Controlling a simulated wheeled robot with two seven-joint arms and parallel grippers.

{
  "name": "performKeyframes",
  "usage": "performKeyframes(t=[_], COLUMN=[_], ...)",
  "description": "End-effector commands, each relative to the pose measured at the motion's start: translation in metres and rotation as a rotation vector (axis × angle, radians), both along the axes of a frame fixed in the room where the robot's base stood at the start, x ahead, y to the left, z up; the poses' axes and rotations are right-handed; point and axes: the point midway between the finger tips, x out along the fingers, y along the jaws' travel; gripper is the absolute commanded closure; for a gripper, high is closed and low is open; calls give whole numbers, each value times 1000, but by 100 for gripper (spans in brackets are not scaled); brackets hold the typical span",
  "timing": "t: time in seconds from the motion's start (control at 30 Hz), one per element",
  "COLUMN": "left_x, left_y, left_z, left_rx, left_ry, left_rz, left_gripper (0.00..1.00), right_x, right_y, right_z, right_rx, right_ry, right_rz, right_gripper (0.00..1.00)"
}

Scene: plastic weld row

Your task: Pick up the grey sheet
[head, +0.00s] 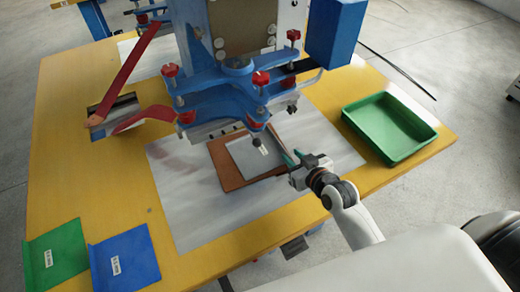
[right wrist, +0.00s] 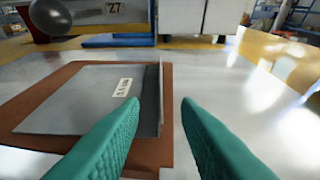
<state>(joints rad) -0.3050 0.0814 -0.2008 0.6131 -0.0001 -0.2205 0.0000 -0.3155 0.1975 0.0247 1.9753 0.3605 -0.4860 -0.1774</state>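The grey sheet (head: 252,157) lies on a brown board (head: 226,172) under the blue press head. In the right wrist view the sheet (right wrist: 70,90) has a small white label and a raised edge along its right side. My right gripper (head: 294,157) is at the right edge of the sheet. In the right wrist view its teal fingers (right wrist: 163,106) are open, and the raised edge appears between their tips with a gap to the right finger. Contact with the left finger cannot be told. My left gripper is out of view.
The blue press (head: 225,85) with red knobs stands over the sheet, close to my right gripper. A green tray (head: 390,128) is at the right. A green plate (head: 56,254) and a blue plate (head: 125,260) lie at the left front of the yellow table (head: 60,150).

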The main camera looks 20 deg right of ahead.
Motion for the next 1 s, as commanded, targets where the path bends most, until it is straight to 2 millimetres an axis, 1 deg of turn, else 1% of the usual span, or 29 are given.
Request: performKeyframes(t=[0.03,0.1,0.23,0.33,0.53,0.57,0.7,0.73,1.0], left_x=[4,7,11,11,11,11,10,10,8], left_y=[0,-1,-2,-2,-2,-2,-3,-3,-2], left_z=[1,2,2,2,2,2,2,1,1], left_rx=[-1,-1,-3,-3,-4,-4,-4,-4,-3], left_ry=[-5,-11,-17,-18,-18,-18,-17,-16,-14], left_rz=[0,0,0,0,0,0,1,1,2], left_gripper=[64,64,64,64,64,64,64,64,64], right_x=[9,20,35,39,40,40,39,39,39], right_y=[1,2,4,5,5,5,5,5,5], right_z=[0,-3,-11,-13,-13,-13,-13,-13,-13], right_rx=[2,1,1,0,-1,-1,-1,-1,-1], right_ry=[-3,-2,-1,0,0,0,0,0,-1], right_rz=[-1,0,0,0,0,0,0,0,0], right_gripper=[70,70,70,70,70,74,96,100,100])
